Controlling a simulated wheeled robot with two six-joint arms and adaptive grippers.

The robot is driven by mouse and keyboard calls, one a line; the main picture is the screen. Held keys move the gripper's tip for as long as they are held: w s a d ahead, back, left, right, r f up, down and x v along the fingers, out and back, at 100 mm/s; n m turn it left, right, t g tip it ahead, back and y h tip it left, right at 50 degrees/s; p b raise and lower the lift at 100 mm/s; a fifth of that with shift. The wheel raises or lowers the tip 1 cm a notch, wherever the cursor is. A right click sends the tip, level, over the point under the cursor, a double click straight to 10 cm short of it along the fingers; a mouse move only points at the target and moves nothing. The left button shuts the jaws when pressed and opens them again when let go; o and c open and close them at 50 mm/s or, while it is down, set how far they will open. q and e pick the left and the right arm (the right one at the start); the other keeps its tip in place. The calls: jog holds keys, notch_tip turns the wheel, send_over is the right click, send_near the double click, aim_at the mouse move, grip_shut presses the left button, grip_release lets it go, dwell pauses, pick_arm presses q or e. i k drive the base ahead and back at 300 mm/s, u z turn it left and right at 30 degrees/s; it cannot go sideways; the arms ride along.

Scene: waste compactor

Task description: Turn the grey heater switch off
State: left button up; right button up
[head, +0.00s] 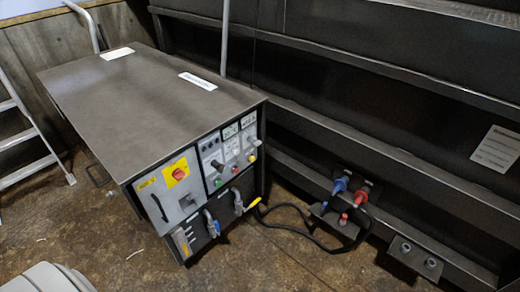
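The grey metal cabinet (140,95) stands left of centre, with its control panel (186,205) on the front end. A red rotary switch on a yellow plate (178,174) sits at the panel's upper left. Neither gripper is in view.
Grey pipe fittings (211,223) and a yellow-handled valve (253,204) stick out low on the panel. A black hose (290,208) runs towards blue (340,185) and red (361,197) couplings on the dark ribbed wall. A ladder (30,135) stands left. Brown floor before the panel is clear.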

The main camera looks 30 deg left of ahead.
aim_at(256, 142)
jog(key=k, duration=1.15)
jog(key=u, duration=0.8)
jog(key=i, duration=1.85)
jog(key=z, duration=0.4)
